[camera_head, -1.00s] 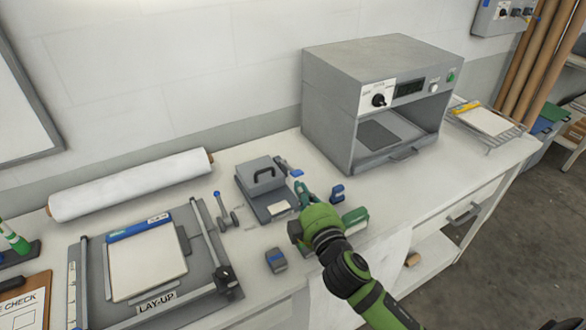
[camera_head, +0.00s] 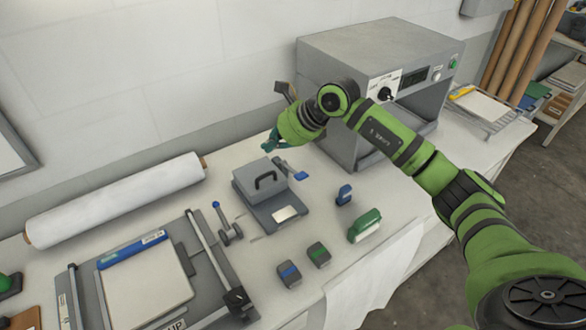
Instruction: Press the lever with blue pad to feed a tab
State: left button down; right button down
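A grey tab dispenser (camera_head: 262,181) with a black handle on its lid stands mid-bench. Its lever with a blue pad (camera_head: 301,176) sticks out at its right side, and a pale plate lies on its front base. My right gripper (camera_head: 271,143) is above and behind the dispenser, its teal fingertips pointing down and left. It appears apart from the blue pad. Its finger gap is too small and turned away to judge. My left gripper is not in view.
A grey press machine (camera_head: 330,50) stands behind my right arm. A small blue-knobbed lever stand (camera_head: 229,228), a green-topped block (camera_head: 319,254), a blue-topped block (camera_head: 289,274), a blue stamp (camera_head: 344,195) and a green-handled brush (camera_head: 365,226) surround the dispenser. A lay-up board (camera_head: 205,262) lies left.

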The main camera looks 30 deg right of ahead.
aim_at(301, 174)
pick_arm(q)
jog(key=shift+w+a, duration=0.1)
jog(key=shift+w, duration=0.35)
pick_arm(e)
jog(key=d+h, duration=0.3)
jog(key=d, duration=0.4)
jog(key=shift+w+r, duration=0.35)
jog(key=shift+w, duration=0.1)
